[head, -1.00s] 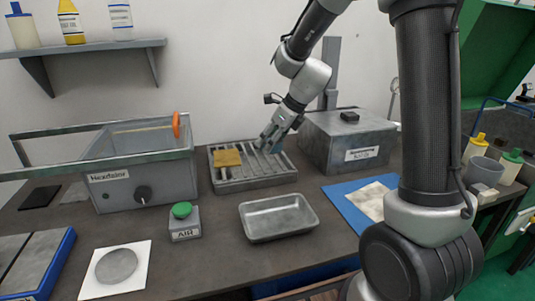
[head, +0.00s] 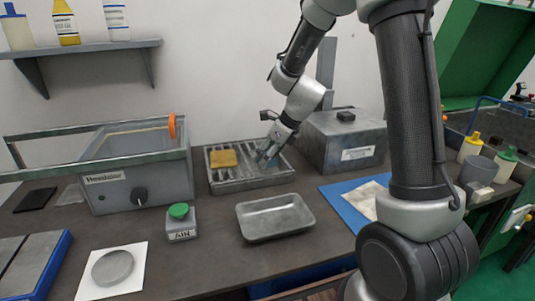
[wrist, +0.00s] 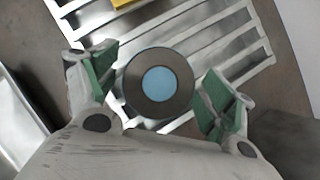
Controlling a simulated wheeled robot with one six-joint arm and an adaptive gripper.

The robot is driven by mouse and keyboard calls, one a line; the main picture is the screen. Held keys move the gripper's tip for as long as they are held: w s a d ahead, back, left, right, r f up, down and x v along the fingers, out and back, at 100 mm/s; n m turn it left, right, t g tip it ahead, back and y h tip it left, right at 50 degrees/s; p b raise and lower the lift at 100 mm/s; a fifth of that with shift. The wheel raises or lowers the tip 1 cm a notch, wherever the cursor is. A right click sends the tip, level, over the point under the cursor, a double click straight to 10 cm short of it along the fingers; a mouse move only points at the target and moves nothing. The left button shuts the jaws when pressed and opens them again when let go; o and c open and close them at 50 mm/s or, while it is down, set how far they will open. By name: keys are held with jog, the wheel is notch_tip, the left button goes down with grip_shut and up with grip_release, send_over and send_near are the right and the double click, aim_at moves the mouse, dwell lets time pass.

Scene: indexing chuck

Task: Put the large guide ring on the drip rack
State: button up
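The drip rack (head: 222,186), a grey slatted tray, stands at the back middle of the bench. Its slats also show in the wrist view (wrist: 226,22). In the wrist view a dark round ring with a light blue centre (wrist: 131,83), which looks like the large guide ring, appears over the slats between my fingers. I cannot tell whether it touches the slats. My gripper (head: 264,156) is low over the right part of the rack. In the wrist view its green-padded fingers (wrist: 160,84) stand apart, with gaps on both sides of the ring.
A yellow block (head: 222,159) lies on the rack's left part. A grey box (head: 340,140) stands close to its right, a tank (head: 140,180) to its left. An empty metal tray (head: 275,217) and a green-button AIR box (head: 180,222) are in front.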

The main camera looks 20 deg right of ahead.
jog(key=v, duration=1.1)
jog(key=s+d+r+n+h, duration=0.1)
jog(key=s+d+r+n, duration=0.1)
jog(key=s+n, duration=0.7)
jog(key=s+d+r+n+h, duration=0.1)
jog(key=s+d+n, duration=0.3)
jog(key=s+n, duration=0.4)
jog(key=s+d+r+n+h, duration=0.2)
jog(key=s+d+r+n, duration=0.1)
jog(key=s+n, duration=0.6)
jog(key=shift+s+d+n, duration=0.25)
jog(key=shift+s+n, duration=0.1)
jog(key=shift+n, duration=0.15)
